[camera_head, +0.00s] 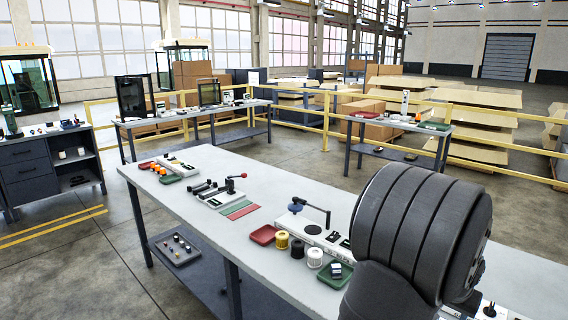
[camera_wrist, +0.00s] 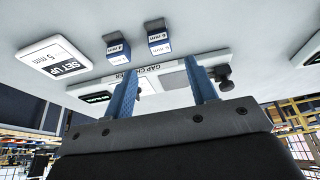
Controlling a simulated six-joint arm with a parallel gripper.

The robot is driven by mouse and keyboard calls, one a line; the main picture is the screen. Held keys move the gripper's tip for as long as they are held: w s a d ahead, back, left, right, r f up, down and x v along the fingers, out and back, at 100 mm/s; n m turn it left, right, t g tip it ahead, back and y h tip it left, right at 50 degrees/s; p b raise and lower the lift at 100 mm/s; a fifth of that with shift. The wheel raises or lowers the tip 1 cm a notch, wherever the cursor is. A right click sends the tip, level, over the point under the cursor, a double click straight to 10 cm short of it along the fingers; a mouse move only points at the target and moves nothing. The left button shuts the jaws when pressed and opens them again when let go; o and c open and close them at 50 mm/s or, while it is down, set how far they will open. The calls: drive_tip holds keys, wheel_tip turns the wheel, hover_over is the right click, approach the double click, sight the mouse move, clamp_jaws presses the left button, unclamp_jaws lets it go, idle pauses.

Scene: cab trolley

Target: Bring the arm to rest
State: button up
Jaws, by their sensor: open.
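My gripper (camera_wrist: 161,78) shows in the wrist view with two blue fingers apart and nothing between them. Behind the fingers is a white gauge bar lettered like "GAP CHECKER" (camera_wrist: 152,70), with a dark knob at its right end. It is partly hidden by the fingers; I cannot tell how far away it is. In the head view my dark arm fills the lower right foreground over the long grey workbench (camera_head: 350,190), and my gripper is not visible there.
The wrist view shows a "SET UP 5 mm" sign (camera_wrist: 54,58) and two small blue-and-white blocks (camera_wrist: 117,47) (camera_wrist: 157,38) near the gauge.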

drive_tip(key=v, duration=0.4)
drive_tip(key=x, duration=1.1)
drive_tip(key=shift+f, duration=0.2)
drive_tip(key=shift+w+d, duration=0.15)
drive_tip(key=shift+w, duration=0.05)
wheel_tip(320, 180, up, 4)
drive_tip(key=shift+f, duration=0.15)
drive_tip(key=s+d+r, duration=0.2)
drive_tip(key=s+r, duration=0.5)
drive_tip(key=s, duration=0.4)
drive_tip(key=w+d+r, duration=0.2)
drive_tip(key=w+d, duration=0.7)
drive_tip(key=w, duration=0.1)
drive_tip(key=w+f, duration=0.2)
drive_tip(key=w, duration=0.1)
drive_tip(key=w+a+f, duration=0.1)
drive_tip(key=w+f, duration=0.1)
drive_tip(key=w, duration=0.1)
drive_tip(key=w+f, duration=0.1)
drive_tip(key=w, duration=0.2)
drive_tip(key=shift+a+f, duration=0.35)
drive_tip(key=shift+f, duration=0.05)
drive_tip(key=shift+s, duration=0.1)
